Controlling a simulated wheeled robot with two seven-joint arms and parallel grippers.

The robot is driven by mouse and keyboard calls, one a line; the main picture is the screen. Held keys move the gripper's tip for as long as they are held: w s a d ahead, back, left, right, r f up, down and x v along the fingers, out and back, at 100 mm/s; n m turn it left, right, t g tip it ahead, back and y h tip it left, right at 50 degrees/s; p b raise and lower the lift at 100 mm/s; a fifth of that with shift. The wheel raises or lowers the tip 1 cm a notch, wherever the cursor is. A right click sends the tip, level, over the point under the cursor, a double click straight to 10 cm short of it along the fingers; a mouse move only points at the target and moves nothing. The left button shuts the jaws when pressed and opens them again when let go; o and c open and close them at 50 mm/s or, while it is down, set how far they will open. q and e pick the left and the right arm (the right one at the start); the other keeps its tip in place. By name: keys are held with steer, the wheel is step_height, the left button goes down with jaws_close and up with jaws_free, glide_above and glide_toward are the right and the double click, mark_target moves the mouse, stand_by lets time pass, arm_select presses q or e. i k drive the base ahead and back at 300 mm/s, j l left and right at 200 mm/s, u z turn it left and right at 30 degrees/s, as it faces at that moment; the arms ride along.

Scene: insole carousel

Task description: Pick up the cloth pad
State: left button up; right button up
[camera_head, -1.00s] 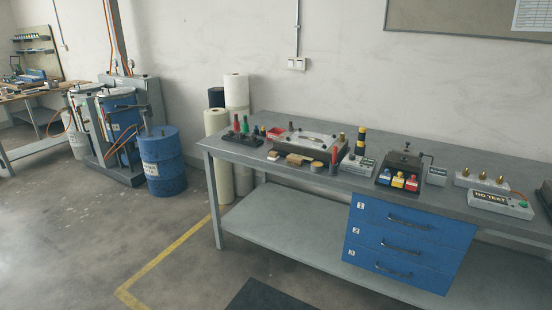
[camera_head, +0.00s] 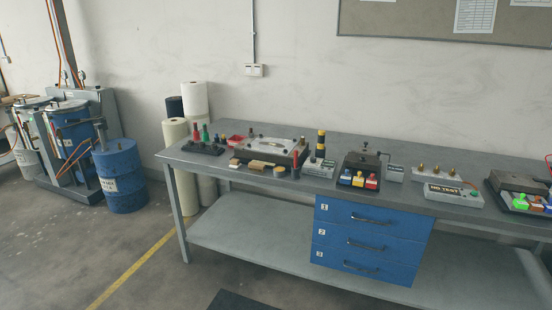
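Neither of my grippers is in view. A grey workbench (camera_head: 225,212) stands against the wall and bears many small items. I cannot tell for sure which one is the cloth pad. A small pale flat piece (camera_head: 234,163) lies near the bench's front left edge. Beside it on the right is a tan block (camera_head: 257,166), perhaps a brush, and a small round tin (camera_head: 280,172). They lie in front of a grey fixture tray (camera_head: 268,145).
Blue drawers (camera_head: 366,240) hang under the bench. Stamp holders (camera_head: 358,176) and a "NO TEST" box (camera_head: 453,194) sit on top. Rolls (camera_head: 178,165) stand at its left end. A blue drum (camera_head: 119,178) is farther left. The floor before the bench is mostly clear.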

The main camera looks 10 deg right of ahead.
mark_target(236, 164)
steer(key=i+j+u, duration=0.15)
steer(key=i, duration=2.85)
